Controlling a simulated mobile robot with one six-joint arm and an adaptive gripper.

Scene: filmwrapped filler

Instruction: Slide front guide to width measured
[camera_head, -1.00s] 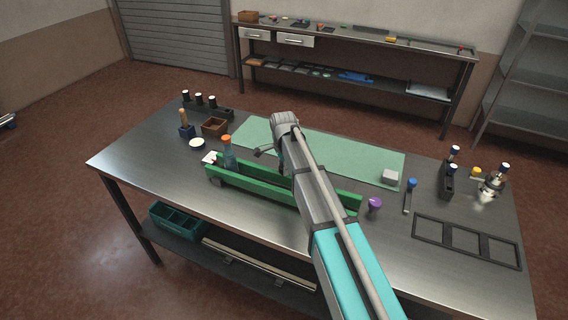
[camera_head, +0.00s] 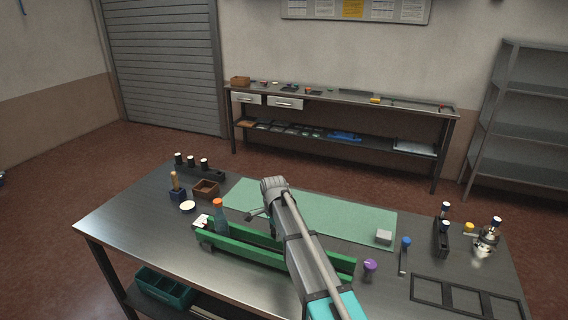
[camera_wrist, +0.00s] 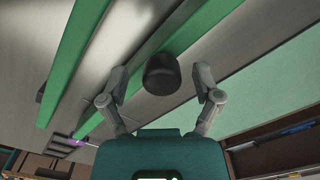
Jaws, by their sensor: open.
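Two long green guide rails lie side by side on the steel workbench in the head view: the front one (camera_head: 238,258) nearer me, the rear one (camera_head: 248,238) behind it. A bottle with an orange cap (camera_head: 220,217) stands at their left end. In the wrist view, one green rail (camera_wrist: 72,62) runs at left and another (camera_wrist: 188,38) near the middle. My gripper (camera_wrist: 161,78) is open, its fingers on either side of a dark round knob (camera_wrist: 161,66), with gaps to both. The knob overlaps the middle rail.
A purple-topped piece (camera_head: 370,267), a blue-topped tool (camera_head: 404,252) and a black frame (camera_head: 465,298) are at right. A brown box (camera_head: 206,188) and holders stand at left.

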